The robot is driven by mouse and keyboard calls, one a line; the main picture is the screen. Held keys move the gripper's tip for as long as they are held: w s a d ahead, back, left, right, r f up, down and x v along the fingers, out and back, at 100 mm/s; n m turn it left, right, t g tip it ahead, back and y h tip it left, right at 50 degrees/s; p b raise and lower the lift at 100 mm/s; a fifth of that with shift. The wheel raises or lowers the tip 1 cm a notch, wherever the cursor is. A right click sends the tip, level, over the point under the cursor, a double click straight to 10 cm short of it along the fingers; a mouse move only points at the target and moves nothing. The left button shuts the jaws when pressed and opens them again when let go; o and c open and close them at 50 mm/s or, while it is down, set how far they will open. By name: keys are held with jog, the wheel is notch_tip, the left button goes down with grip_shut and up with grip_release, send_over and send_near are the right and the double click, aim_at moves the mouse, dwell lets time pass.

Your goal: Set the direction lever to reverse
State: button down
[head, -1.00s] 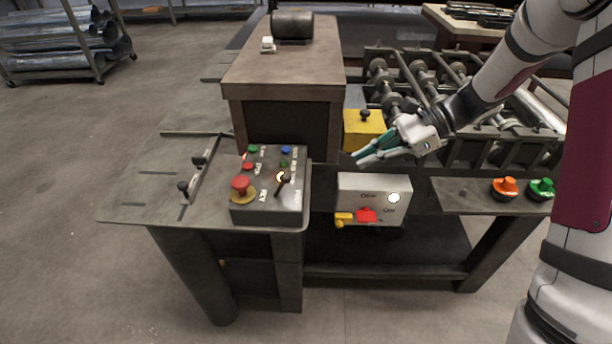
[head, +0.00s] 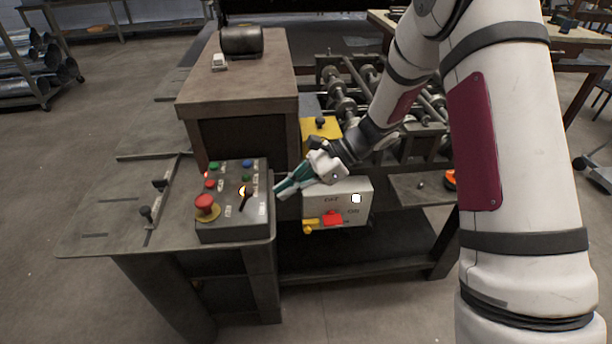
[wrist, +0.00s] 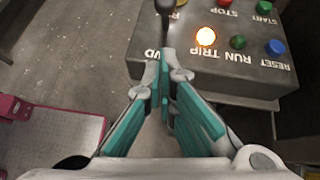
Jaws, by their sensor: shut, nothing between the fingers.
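The direction lever (head: 243,203) is a small black stick on the sloped grey control box (head: 233,227), beside a lit amber lamp (head: 242,191). In the wrist view the lever (wrist: 167,12) is a dark stick at the top centre, just beyond my fingertips. A label ending in "WD" is partly hidden behind the fingers. My gripper (head: 279,191) has teal-padded fingers, shut and empty, just right of the control box. In the wrist view my gripper (wrist: 165,68) points at the lever; whether it touches it, I cannot tell.
A red mushroom button (head: 205,203) and several small coloured buttons share the box. A white switch box (head: 350,212) with a red handle is below my gripper. Two black-knobbed levers (head: 147,214) stand on the bench at the left. Rollers stand behind my arm.

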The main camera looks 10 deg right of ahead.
aim_at(245, 200)
jog(key=shift+s+a+r+p, duration=0.15)
jog(key=shift+a+r+p, duration=0.1)
jog(key=shift+a, duration=0.65)
jog(key=shift+s+a+r+p, duration=0.1)
jog(key=shift+a+r+p, duration=0.15)
jog(key=shift+a, duration=0.65)
jog(key=shift+a+r+h, duration=0.2)
jog(key=shift+r+h, duration=0.05)
jog(key=shift+h, duration=0.05)
